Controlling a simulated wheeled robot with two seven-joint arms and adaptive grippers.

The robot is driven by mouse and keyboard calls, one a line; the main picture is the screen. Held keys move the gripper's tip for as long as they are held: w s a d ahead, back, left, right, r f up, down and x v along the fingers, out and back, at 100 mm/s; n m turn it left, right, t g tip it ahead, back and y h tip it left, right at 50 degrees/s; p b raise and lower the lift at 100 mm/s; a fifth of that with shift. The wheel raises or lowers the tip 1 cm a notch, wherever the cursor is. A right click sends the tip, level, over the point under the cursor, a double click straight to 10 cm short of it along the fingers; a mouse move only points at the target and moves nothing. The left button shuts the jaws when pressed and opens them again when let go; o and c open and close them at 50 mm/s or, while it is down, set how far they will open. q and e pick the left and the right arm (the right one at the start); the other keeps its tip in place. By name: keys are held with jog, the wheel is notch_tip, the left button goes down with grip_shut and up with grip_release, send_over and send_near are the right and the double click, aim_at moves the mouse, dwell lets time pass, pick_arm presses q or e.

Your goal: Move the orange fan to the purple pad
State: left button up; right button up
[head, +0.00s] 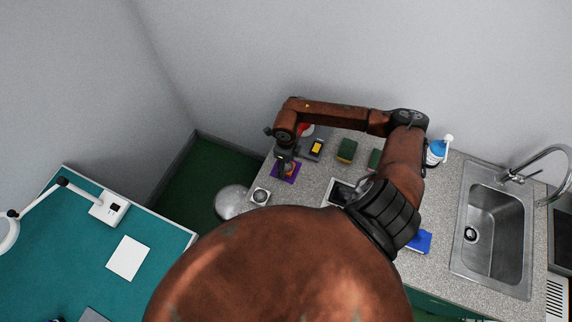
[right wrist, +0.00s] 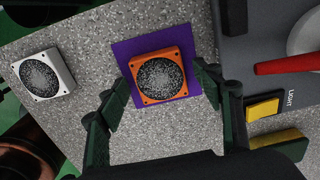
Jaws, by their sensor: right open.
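The orange fan (right wrist: 161,78), a square frame with a dark speckled round face, lies flat on the purple pad (right wrist: 122,50) in the right wrist view. The pad shows around the fan on several sides. In the head view the purple pad (head: 277,174) is at the left end of the counter, and the fan is partly hidden under my right gripper (head: 285,168). In the right wrist view my right gripper (right wrist: 160,92) is open, with a finger on each side of the fan and apart from it. My left gripper is not in view.
A white fan (right wrist: 43,83) lies left of the pad. A grey device with a yellow switch (right wrist: 263,109) and a red lever (right wrist: 288,63) stands close on the right. Green sponges (head: 347,150), a blue bottle (head: 436,152) and a sink (head: 492,235) are further right.

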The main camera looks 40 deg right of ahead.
aim_at(286, 166)
jog(key=shift+r, duration=0.15)
notch_tip(286, 166, up, 12)
jog(key=b, duration=0.2)
dwell(0.4)
